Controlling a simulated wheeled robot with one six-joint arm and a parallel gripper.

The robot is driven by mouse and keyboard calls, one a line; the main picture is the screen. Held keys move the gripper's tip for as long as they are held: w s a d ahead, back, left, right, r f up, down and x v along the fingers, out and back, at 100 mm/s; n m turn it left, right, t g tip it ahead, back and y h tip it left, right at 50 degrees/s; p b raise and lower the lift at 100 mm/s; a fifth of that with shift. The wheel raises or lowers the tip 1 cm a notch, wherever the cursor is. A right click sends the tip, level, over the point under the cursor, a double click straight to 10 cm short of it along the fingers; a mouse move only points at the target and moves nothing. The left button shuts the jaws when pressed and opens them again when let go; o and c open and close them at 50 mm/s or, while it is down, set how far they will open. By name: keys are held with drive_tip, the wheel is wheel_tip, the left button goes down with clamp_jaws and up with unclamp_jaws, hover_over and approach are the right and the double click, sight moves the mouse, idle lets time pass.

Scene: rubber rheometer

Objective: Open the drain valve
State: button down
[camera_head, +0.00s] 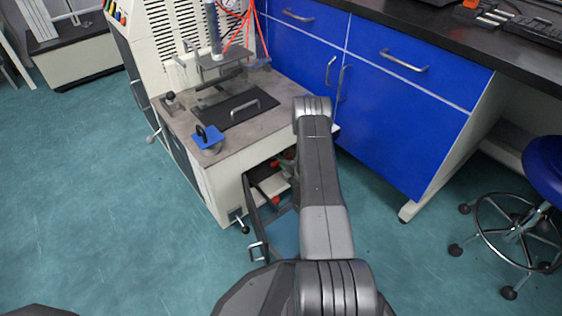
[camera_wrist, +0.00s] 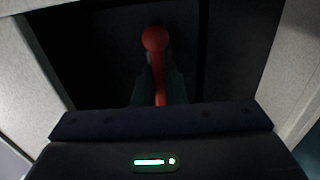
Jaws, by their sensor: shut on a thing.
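In the wrist view, a red valve handle (camera_wrist: 154,40) with a rounded end stands in the dark inside of the machine's lower cabinet. My gripper (camera_wrist: 161,88) is shut on the handle's narrow lower part, with a dark finger on each side. The rounded end shows beyond the fingertips. The valve body and pipe are too dark to make out. In the head view, my arm reaches down to the open cabinet (camera_head: 253,186) and covers much of it. Small red parts show inside, but I cannot tell which is the handle.
The cabinet door (camera_head: 255,222) stands open low in front. Pale cabinet walls flank my gripper closely in the wrist view. The machine's worktop (camera_head: 232,135) lies above the opening, carrying a blue pad (camera_head: 207,138). Blue cabinets (camera_head: 395,110) stand to the right, with a stool (camera_head: 545,170) beyond.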

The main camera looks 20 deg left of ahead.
idle(0.3)
drive_tip(key=c, duration=1.5)
unclamp_jaws()
drive_tip(key=shift+s+d, duration=0.1)
drive_tip(key=p+v, duration=0.4)
drive_tip(key=v, duration=0.9)
drive_tip(key=shift+s+d, duration=0.2)
drive_tip(key=shift+d, duration=0.05)
drive_tip(key=b+x, duration=0.4)
drive_tip(key=x, duration=1)
drive_tip(key=shift+d, duration=0.1)
